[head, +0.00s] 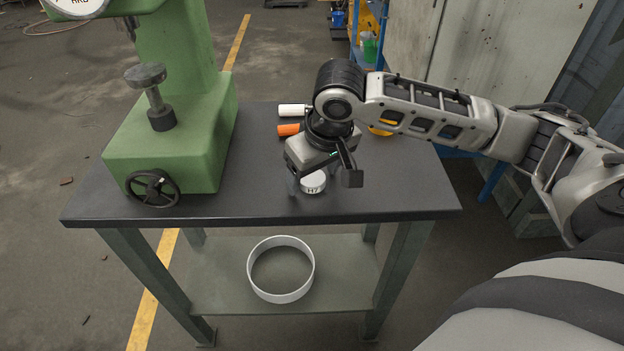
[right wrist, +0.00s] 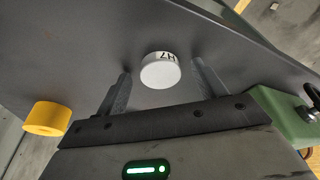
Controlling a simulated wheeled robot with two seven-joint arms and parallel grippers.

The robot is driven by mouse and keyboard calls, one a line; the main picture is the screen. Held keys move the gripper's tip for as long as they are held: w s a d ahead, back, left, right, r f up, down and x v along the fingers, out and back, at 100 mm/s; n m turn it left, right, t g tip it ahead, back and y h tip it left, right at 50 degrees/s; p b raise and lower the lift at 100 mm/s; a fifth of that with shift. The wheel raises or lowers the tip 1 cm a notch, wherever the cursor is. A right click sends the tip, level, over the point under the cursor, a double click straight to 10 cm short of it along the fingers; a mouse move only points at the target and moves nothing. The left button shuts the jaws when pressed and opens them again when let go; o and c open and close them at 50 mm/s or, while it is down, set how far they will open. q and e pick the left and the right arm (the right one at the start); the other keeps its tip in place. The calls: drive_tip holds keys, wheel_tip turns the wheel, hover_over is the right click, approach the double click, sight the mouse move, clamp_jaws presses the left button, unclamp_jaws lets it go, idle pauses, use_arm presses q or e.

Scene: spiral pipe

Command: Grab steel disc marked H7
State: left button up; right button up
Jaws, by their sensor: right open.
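The steel disc marked H7 (head: 313,183) lies on the dark tabletop near its front edge in the head view. It is a short, light grey round piece with H7 on its side. My left gripper is not in view.
A green machine (head: 165,150) with a black handwheel stands left on the table (head: 240,205). A white cylinder (head: 293,110) and an orange one (head: 289,130) lie behind my gripper. A yellow piece (right wrist: 47,118) is at right. A large ring (head: 281,290) is on the lower shelf.

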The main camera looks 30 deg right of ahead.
drive_tip(key=c, duration=1.3)
drive_tip(key=shift+o, duration=0.2)
drive_tip(key=shift+r, duration=0.1)
